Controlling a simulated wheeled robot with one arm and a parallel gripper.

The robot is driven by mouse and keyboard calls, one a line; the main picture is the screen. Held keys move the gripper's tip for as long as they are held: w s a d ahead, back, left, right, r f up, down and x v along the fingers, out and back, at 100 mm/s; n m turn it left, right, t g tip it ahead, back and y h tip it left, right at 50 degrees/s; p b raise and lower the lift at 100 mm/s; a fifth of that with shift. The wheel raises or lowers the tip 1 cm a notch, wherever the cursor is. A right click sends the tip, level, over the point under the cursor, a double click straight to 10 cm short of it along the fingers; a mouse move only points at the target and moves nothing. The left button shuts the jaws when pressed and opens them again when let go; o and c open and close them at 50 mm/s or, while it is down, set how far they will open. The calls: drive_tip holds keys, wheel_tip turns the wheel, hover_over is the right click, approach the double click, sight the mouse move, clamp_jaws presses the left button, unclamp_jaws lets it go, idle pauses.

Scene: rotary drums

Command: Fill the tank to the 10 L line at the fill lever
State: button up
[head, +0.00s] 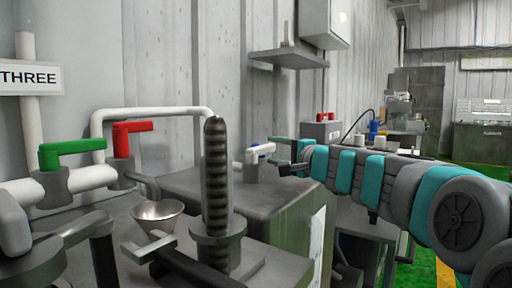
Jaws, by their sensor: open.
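A green lever (72,150) and a red lever (133,127) sit on white pipes at the left. No label shows which is the fill lever. No 10 L line or liquid level can be read.
A dark ribbed column (216,175) stands in front, beside a metal funnel (157,213) and grey bars. A sign reading THREE (30,78) hangs at the left. A shelf (288,58) juts from the wall. Benches stand behind my arm; green floor (423,262) shows at the lower right.

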sight(260, 147)
drive_tip(key=shift+p+x, duration=0.5)
drive_tip(key=shift+x, duration=2.95)
clamp_jaws()
